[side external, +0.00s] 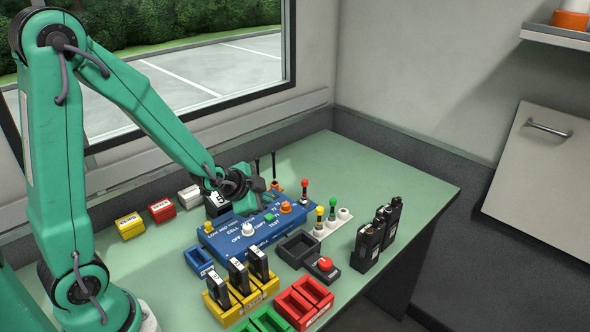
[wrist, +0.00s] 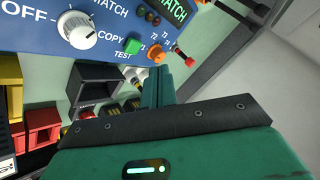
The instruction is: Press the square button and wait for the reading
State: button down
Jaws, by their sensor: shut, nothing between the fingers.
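A blue panel (side external: 232,238) lies on the green table. The square button (wrist: 133,46) is green and sits by the words COPY and TEST; it also shows in the side external view (side external: 269,217). Green MATCH lettering (wrist: 172,12) shows on a dark display at the top of the wrist view. My gripper (side external: 268,190) is shut and empty, above the panel's far side. Its fingers (wrist: 158,84) appear apart from the button; their exact height is unclear.
A black tray (side external: 297,249), a red push button (side external: 325,264) and several coloured lever posts (side external: 319,213) stand right of the panel. Black radios (side external: 368,240) stand farther right. Yellow-racked batteries (side external: 239,277) and red bins (side external: 304,301) are in front. The table's right back is clear.

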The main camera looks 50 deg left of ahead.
jog(key=shift+f, duration=1.25)
jog(key=shift+f, duration=0.75)
dwell(2.1)
jog(key=shift+r, duration=0.1)
dwell(0.3)
jog(key=shift+r, duration=0.65)
jog(key=shift+r, duration=0.1)
notch_tip(320, 180, up, 5)
jog(key=shift+f, duration=0.1)
dwell(0.7)
dwell(0.5)
